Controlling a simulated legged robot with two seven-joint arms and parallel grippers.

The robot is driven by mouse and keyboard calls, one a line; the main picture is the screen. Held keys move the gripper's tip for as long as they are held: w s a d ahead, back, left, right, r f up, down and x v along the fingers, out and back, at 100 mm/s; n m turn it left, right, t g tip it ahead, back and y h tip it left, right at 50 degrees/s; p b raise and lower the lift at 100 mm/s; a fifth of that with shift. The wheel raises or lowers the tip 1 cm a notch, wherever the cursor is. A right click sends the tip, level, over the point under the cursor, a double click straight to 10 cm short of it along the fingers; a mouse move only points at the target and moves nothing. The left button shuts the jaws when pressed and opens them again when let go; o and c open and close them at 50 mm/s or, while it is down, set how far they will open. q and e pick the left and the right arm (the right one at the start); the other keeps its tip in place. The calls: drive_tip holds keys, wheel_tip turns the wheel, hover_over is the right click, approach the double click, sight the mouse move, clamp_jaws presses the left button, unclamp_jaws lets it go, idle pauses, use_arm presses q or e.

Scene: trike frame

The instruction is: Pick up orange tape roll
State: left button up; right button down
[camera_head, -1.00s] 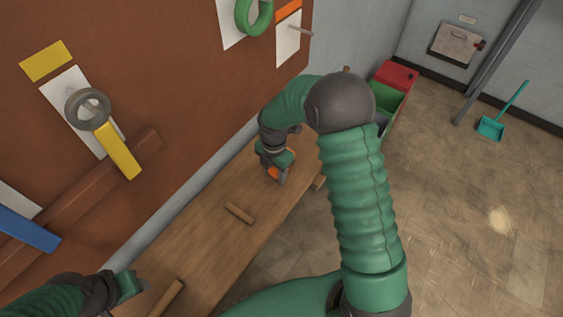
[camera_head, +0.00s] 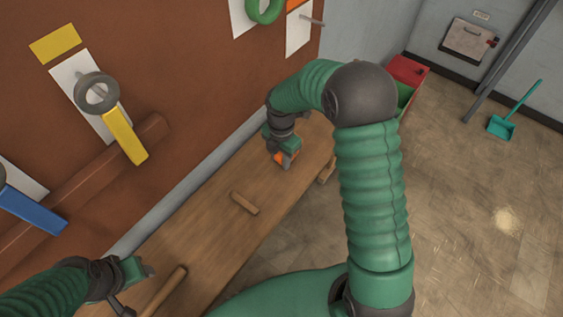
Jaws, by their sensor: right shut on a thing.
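The orange tape roll (camera_head: 280,157) shows as a small orange patch at the far part of the wooden bench. My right gripper (camera_head: 286,161) is shut on it, and the fingers hide most of it. I cannot tell whether the roll touches the bench top or is held just above it. My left gripper (camera_head: 143,271) is at the lower left, over the near end of the bench and far from the roll. Its fingers are too small and turned away to show whether they are open.
The wooden bench (camera_head: 205,222) runs along the brown board and carries a wooden peg (camera_head: 244,203). Red and green bins (camera_head: 408,72) stand beyond my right arm. The floor at right is mostly clear.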

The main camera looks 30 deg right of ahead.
use_arm(q)
drive_tip(key=shift+s+b+x, duration=0.2)
drive_tip(key=shift+b+x, duration=0.65)
drive_tip(key=shift+x, duration=0.1)
use_arm(e)
drive_tip(key=s+a+r, duration=0.1)
drive_tip(key=s+a, duration=0.2)
drive_tip(key=s, duration=0.4)
drive_tip(key=s+a+r, duration=0.1)
drive_tip(key=s+a, duration=0.1)
drive_tip(key=s, duration=0.6)
drive_tip(key=shift+a+r, duration=0.15)
drive_tip(key=shift+a, duration=0.25)
